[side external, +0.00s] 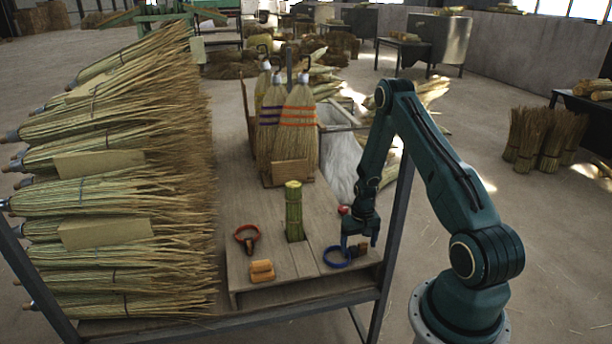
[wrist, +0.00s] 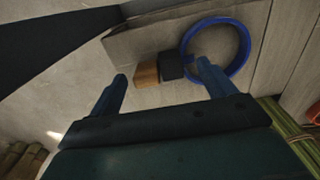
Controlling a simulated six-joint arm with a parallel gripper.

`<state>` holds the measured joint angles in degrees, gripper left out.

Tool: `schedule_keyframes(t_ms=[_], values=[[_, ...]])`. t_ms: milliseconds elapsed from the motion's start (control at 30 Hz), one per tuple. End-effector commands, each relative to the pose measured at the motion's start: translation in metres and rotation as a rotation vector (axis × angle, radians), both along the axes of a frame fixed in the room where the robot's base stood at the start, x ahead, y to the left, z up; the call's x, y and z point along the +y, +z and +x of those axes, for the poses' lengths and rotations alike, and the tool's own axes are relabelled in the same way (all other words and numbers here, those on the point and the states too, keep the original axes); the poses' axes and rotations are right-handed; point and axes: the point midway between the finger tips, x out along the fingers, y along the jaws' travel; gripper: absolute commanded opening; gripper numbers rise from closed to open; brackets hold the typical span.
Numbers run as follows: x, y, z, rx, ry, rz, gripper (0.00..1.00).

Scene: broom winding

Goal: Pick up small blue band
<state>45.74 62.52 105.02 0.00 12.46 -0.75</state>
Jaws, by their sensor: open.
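The blue band (side external: 335,266) is a round ring lying flat near the front right of the wooden table. It also shows in the wrist view (wrist: 247,50) at upper right. A dark clasp (wrist: 172,66) and a brown block (wrist: 146,73) sit at its left side there. My gripper (side external: 359,243) is open and empty, low over the band's clasp end. In the wrist view my gripper (wrist: 161,72) has its right finger overlapping the band's lower left edge and its left finger left of the brown block. I cannot tell whether a finger touches the band.
A green bundle (side external: 294,212) stands upright left of the band. Finished brooms (side external: 298,125) stand behind. A big straw stack (side external: 110,200) fills the table's left side.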

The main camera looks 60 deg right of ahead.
Motion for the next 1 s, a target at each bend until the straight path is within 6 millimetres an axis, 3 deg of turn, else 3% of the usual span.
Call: schedule_keyframes(t_ms=[200,667,900,1000], values=[[0.0001,-0.0099,0.0000,0.000,0.000,0.000,0.82],[0.0001,-0.0098,-0.0001,0.000,0.000,0.000,0.82],[0.0001,-0.0097,-0.0001,0.000,0.000,0.000,0.37],[0.0001,-0.0098,-0.0001,0.000,0.000,0.000,0.33]])
